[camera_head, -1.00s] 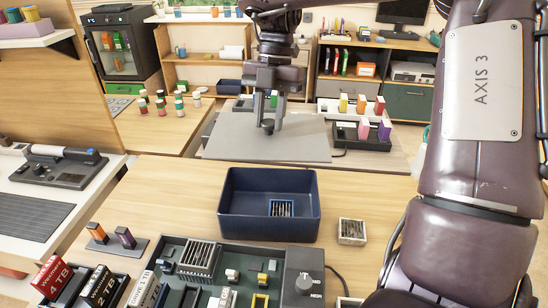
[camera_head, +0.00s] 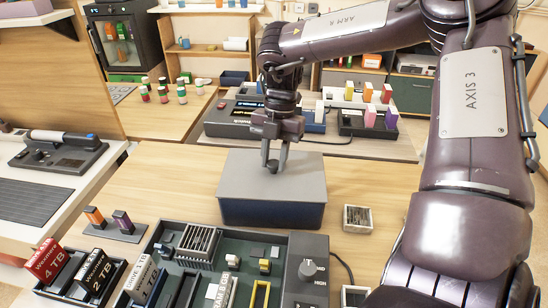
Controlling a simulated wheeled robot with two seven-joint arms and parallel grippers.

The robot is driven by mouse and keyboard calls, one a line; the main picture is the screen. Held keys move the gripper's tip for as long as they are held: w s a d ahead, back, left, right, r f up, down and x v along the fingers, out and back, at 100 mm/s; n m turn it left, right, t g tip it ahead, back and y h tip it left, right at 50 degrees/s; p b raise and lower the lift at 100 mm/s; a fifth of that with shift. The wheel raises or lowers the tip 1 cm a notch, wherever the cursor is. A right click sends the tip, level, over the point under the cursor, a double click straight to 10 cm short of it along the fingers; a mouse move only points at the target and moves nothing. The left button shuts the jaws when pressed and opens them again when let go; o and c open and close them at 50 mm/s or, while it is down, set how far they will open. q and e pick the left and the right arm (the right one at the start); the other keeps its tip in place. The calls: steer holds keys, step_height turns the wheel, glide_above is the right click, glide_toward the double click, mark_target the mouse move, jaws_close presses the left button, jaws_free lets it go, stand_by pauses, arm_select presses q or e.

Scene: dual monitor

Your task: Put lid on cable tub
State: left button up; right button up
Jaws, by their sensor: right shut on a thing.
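A grey lid (camera_head: 240,178) lies over the top of the dark blue cable tub (camera_head: 270,214) on the wooden table and covers its opening. The tub's inside is hidden. My right gripper (camera_head: 274,168) points down at the lid's upper middle, shut on its small dark knob. The lid looks about level and lined up with the tub's rim; I cannot tell whether a thin gap is left between them. My left gripper is not in view.
A small slatted box (camera_head: 357,218) stands right of the tub. A dark tray of parts (camera_head: 325,268) lies in front, and a small stand with two coloured blocks (camera_head: 115,230) to the left. A tray with coloured boxes (camera_head: 368,125) is behind.

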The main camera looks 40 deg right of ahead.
steer(key=shift+f, duration=0.1)
steer(key=o, duration=0.6)
steer(key=shift+c, duration=0.2)
steer(key=o, duration=0.4)
